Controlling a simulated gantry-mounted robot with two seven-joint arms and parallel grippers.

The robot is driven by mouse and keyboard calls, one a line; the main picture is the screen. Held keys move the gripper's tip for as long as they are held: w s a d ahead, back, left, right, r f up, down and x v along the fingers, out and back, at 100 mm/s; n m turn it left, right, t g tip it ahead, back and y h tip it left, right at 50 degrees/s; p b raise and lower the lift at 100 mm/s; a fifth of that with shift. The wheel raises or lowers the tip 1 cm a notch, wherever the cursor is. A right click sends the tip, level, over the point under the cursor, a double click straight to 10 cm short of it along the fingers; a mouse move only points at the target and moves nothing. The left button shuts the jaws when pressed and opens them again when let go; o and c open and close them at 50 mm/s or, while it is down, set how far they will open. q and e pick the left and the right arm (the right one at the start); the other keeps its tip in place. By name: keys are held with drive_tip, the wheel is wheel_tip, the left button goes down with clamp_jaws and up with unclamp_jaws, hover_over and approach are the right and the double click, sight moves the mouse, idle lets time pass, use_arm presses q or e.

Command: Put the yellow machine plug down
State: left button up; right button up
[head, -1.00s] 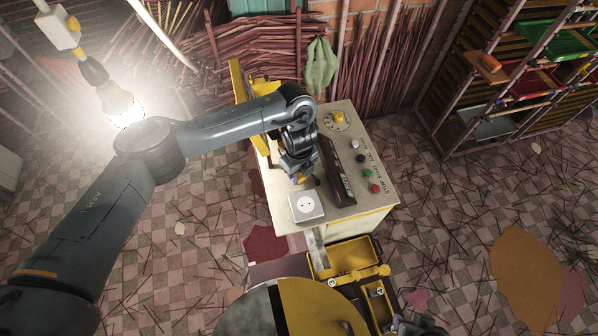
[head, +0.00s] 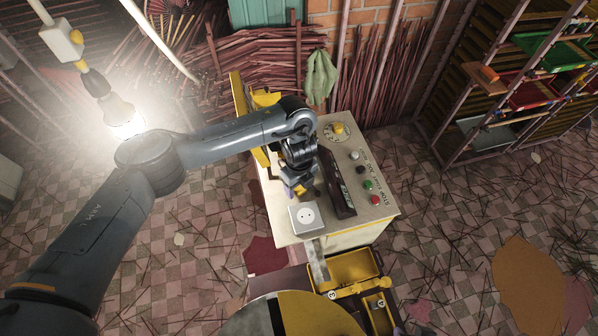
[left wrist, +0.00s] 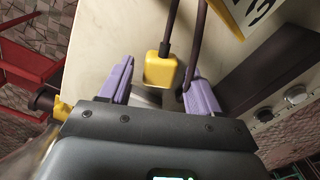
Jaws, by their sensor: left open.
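The yellow machine plug (left wrist: 161,68) shows in the left wrist view, with a dark cable running up from it. It is between the two purple fingers of my left gripper (left wrist: 158,88), with gaps at both sides. The fingers are apart. The cream machine top (left wrist: 105,35) is beneath. In the head view my left gripper (head: 301,190) points down over the machine top (head: 372,212), just behind the white socket (head: 307,216).
A dark raised bar (head: 336,183) stands close to the right of the gripper. Beyond it are coloured buttons (head: 368,185) and a yellow dial (head: 338,129). A yellow tray (head: 352,268) is at the machine's front. A lit bulb (head: 120,112) hangs near my left arm.

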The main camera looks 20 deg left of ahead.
use_arm(q)
wheel_tip(320, 180, up, 12)
drive_tip(key=p, duration=0.1)
drive_tip(key=s+d+f+m+h, duration=0.15)
drive_tip(key=s+d+f, duration=0.25)
drive_tip(key=d, duration=0.5)
drive_tip(key=s+d+f+m+h, duration=0.1)
drive_tip(key=s+d+f+h, duration=0.25)
drive_tip(key=d, duration=0.65)
drive_tip(key=s+d+r+n+t+h, duration=0.2)
drive_tip(key=s+d+r, duration=0.1)
drive_tip(key=d, duration=0.2)
drive_tip(key=s+d+r+n+t+h, duration=0.2)
drive_tip(key=s+d+h, duration=0.1)
drive_tip(key=d, duration=0.3)
drive_tip(key=a+n+t+y, duration=0.4)
drive_tip(key=a+n+y, duration=0.1)
drive_tip(key=a+n, duration=0.95)
drive_tip(key=s+a+f+n+g+y, duration=0.2)
drive_tip(key=s+a+f+n, duration=0.1)
drive_tip(key=s+a, duration=0.4)
drive_tip(key=s+a+f+n+g+y, duration=0.2)
drive_tip(key=s+a, duration=0.4)
drive_tip(key=a, duration=0.8)
wheel_tip(320, 180, down, 2)
drive_tip(key=shift+s+a+f+n+y, duration=0.15)
drive_tip(key=shift+s+f+n+y, duration=0.05)
drive_tip(key=shift+s+n+y, duration=0.25)
drive_tip(key=shift+w, duration=0.15)
